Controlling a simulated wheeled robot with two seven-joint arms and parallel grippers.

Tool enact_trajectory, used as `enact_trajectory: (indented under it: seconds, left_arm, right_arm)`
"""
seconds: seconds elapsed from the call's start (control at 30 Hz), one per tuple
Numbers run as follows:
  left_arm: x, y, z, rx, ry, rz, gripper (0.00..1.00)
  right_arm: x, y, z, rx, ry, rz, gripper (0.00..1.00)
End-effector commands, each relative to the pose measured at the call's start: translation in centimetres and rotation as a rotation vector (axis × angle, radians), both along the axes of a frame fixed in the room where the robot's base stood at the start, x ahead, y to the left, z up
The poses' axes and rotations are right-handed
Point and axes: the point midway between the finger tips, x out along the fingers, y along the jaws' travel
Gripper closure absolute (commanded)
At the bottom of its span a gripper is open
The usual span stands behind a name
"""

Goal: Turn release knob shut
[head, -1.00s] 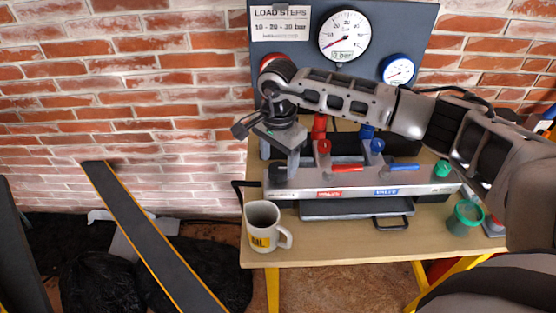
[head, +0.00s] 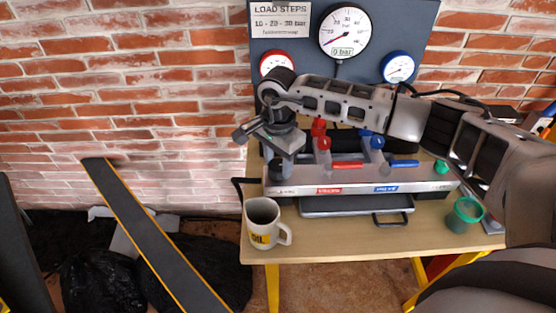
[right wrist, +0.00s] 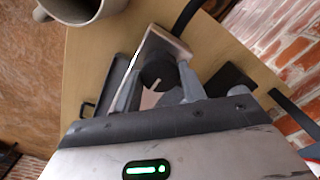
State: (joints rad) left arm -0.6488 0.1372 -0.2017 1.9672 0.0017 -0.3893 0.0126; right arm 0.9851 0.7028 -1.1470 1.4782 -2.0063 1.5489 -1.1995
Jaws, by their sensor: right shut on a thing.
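The release knob (right wrist: 157,73) is black with a white mark. In the right wrist view it sits between the two fingers of my right gripper (right wrist: 160,84), at one end of the grey manifold. My right gripper is shut on this knob. In the head view my right gripper (head: 284,166) points down at the left end of the manifold (head: 430,187) and hides most of the knob. The large gauge (head: 345,30) above has its needle at the low end, and its display seems to read 0 bar. My left gripper is not in view.
A white mug (head: 263,220) stands at the table's front left, near my right gripper. Red (head: 347,164) and blue (head: 404,163) lever handles lie along the manifold. A green cup (head: 465,215) is at the right. A red gauge (head: 275,62) and blue gauge (head: 397,66) hang behind.

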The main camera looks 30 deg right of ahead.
Motion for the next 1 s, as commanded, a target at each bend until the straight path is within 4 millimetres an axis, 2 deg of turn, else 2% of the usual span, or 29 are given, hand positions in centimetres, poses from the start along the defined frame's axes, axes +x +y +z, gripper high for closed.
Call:
enact_trajectory:
  seconds: [0.37,1.0]
  left_arm:
    - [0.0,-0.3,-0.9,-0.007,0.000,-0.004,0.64]
    - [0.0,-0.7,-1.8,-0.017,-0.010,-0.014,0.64]
  right_arm:
    - [0.0,0.0,-0.1,0.001,-0.001,-0.221,0.82]
    - [0.0,0.0,0.0,0.001,-0.001,-0.828,0.82]
